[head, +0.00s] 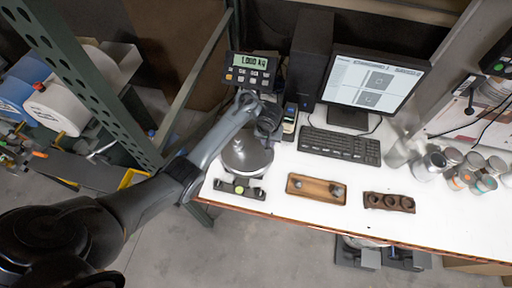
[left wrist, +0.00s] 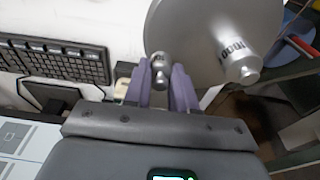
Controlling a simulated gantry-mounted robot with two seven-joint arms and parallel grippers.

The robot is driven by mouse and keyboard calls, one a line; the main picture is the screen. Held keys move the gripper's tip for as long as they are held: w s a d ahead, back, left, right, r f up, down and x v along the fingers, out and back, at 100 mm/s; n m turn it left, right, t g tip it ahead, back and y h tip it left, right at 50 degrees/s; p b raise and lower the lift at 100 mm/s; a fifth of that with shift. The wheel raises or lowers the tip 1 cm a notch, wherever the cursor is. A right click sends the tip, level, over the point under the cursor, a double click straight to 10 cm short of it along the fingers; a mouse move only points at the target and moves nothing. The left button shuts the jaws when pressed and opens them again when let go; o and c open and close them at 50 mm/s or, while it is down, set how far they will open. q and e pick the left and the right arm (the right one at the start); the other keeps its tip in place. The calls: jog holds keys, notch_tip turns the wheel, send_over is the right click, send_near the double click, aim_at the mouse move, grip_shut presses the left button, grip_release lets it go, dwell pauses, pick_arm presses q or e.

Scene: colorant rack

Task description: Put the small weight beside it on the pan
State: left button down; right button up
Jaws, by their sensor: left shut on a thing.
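My left gripper, reaching in from the left in the head view, is by the far side of the round metal pan (head: 246,160). In the left wrist view its purple fingers (left wrist: 162,88) are shut on a small silver weight (left wrist: 160,66). The small weight overlaps the edge of the pan (left wrist: 190,25) in that view; I cannot tell if it touches. A larger silver weight marked 1000 (left wrist: 237,58) stands on the pan. In the head view my gripper hides the small weight. The scale display (head: 250,62) reads 1.000 kg. My right gripper is not in view.
A wooden tray (head: 306,186) with small items and a dark block with round holes (head: 389,202) lie right of the scale. A phone-like device (head: 289,120), keyboard (head: 339,145) and monitor (head: 372,85) stand behind. Several cans (head: 433,163) stand at the right. The front table strip is clear.

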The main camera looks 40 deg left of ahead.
pick_arm(q)
jog(key=a+f, duration=0.1)
jog(key=s+a+f, duration=0.1)
jog(key=a+b, duration=0.1)
jog(key=a, duration=0.1)
jog(key=shift+s+f, duration=0.4)
notch_tip(320, 180, down, 4)
jog(key=shift+r+b, duration=0.15)
jog(key=shift+b, duration=0.8)
jog(key=c, duration=0.9)
grip_release()
jog(key=shift+f, duration=0.25)
jog(key=shift+r, duration=0.1)
